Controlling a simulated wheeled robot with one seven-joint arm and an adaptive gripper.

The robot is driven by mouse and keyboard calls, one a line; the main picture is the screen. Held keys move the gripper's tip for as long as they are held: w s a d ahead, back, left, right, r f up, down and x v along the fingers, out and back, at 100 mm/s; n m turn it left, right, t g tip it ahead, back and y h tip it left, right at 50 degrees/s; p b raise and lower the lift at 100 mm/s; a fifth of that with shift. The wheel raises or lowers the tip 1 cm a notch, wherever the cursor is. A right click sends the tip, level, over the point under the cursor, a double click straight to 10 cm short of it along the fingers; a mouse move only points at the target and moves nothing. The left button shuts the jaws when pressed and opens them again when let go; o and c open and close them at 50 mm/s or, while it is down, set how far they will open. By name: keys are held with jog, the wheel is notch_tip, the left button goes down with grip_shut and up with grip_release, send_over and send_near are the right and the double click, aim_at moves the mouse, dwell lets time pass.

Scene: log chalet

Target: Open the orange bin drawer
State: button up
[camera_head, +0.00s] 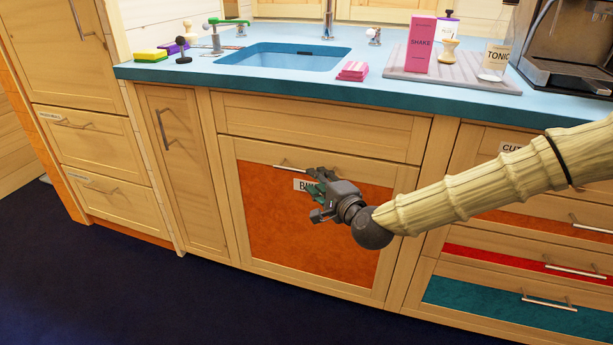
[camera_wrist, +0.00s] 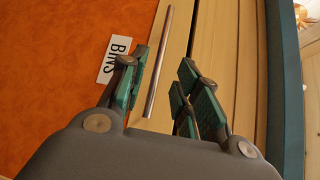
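The orange bin drawer (camera_head: 315,235) is a wooden-framed front with an orange panel below the sink, and it looks closed. Its slim metal handle (camera_head: 290,167) runs along the upper edge of the panel; it also shows in the wrist view (camera_wrist: 160,62). A white label reading BINS (camera_wrist: 114,60) is beside the handle. My gripper (camera_head: 318,198) is in front of the drawer, partly covering the label in the head view. In the wrist view my gripper (camera_wrist: 164,98) is open, with the near end of the handle between or just ahead of its green-padded fingers. I see no clear contact.
The blue countertop (camera_head: 210,77) with a sink (camera_head: 285,57) overhangs the drawer. A pink box (camera_head: 419,44), a sponge (camera_head: 150,55) and a coffee machine (camera_head: 570,45) stand on it. Other drawers (camera_head: 500,297) are at right. The dark floor (camera_head: 130,290) in front is clear.

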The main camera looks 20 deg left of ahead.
jog(key=b+x, duration=0.1)
jog(key=x, duration=0.6)
jog(key=shift+d, duration=0.1)
grip_shut()
